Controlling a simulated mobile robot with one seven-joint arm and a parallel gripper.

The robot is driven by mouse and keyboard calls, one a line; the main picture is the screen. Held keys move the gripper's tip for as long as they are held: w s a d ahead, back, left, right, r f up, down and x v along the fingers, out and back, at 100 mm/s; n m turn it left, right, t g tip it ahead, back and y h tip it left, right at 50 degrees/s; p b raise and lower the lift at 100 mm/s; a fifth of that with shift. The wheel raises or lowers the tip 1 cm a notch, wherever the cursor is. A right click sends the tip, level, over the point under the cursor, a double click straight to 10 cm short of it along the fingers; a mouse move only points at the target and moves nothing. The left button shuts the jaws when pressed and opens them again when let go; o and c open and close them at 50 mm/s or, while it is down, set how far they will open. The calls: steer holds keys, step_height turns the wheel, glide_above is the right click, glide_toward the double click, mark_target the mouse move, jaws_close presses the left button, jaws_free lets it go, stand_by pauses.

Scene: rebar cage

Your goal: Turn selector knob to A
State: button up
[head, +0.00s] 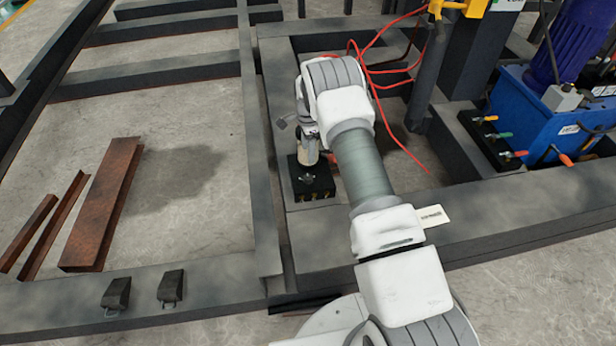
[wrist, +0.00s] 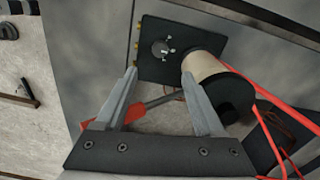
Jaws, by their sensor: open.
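The selector knob (wrist: 160,47) is a small, round grey part with light marks around it on a black block (wrist: 148,66). In the head view the black block (head: 322,188) sits inside the dark steel frame, below the end of my arm. My gripper (wrist: 158,70) is open and empty in the wrist view. Its two fingers point toward the block, with the knob ahead between the fingertips, apart from them as far as I can tell. The letters around the knob are too small to read. In the head view my arm hides most of the gripper.
A beige and black cylinder (wrist: 208,70) is close beside the knob, near the right finger. A red-handled tool (wrist: 133,112) shows beyond the fingers. Red cables (head: 385,72) run behind my arm. A blue machine (head: 540,110) stands at right; rusty steel pieces (head: 100,205) lie at left.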

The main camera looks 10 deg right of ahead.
mark_target(308, 177)
step_height(308, 177, down, 12)
steer(key=b, duration=0.3)
steer(key=shift+f+b, duration=0.2)
steer(key=shift+b, duration=0.1)
jaws_close()
